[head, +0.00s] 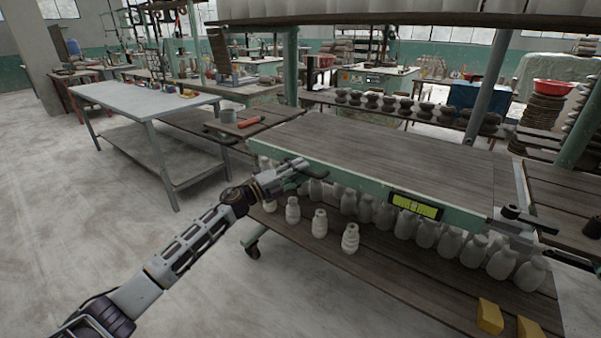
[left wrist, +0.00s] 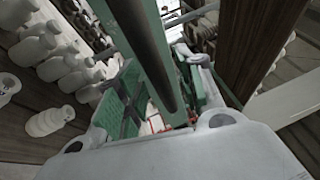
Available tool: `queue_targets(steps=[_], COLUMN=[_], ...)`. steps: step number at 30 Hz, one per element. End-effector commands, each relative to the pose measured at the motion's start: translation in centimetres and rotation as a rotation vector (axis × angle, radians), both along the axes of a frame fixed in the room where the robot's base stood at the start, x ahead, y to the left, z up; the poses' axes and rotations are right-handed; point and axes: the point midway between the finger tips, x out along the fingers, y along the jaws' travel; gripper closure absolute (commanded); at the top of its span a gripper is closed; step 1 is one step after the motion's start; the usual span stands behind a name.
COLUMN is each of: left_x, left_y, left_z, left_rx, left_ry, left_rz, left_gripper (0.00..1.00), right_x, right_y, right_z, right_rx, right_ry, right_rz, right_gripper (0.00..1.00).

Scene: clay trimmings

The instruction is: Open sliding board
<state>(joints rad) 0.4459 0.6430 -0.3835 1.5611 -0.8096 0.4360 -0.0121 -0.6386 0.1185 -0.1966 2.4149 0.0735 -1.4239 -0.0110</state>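A long brown wooden board (head: 390,160) lies on top of a workbench with a green front rail (head: 350,182). I cannot tell from here whether the board has been slid. My left gripper (head: 314,171) is at this front rail, near the left part of the board. In the left wrist view its fingers (left wrist: 160,95) reach forward, with a green rail and a dark rod (left wrist: 145,40) close to them. The fingertips are partly hidden, and contact with the rail is unclear.
Several pale clay bottles (head: 350,238) stand on the shelf below the board. Yellow blocks (head: 490,316) lie at its front right. Open floor (head: 90,230) lies left.

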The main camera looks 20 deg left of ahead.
Motion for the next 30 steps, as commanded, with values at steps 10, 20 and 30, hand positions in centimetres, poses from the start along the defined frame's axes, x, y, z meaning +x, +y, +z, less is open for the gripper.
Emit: queue_targets(steps=[10,20,30], left_x=[0.32,0.31,0.29], left_y=[-0.3,-0.3,-0.29], left_z=[0.04,0.06,0.01], left_rx=[0.001,0.001,0.001], left_ry=[0.001,0.001,0.001], left_rz=[0.0,0.0,0.0], left_gripper=[0.63,0.91,1.0], right_x=[0.09,0.29,0.42], right_y=[0.14,0.16,0.05], right_z=[-0.13,-0.03,0.02], right_rx=[0.006,0.006,0.003], right_ry=[-0.001,-0.005,-0.008], right_rz=[-0.004,-0.005,-0.004], right_gripper=[1.0,1.0,1.0])
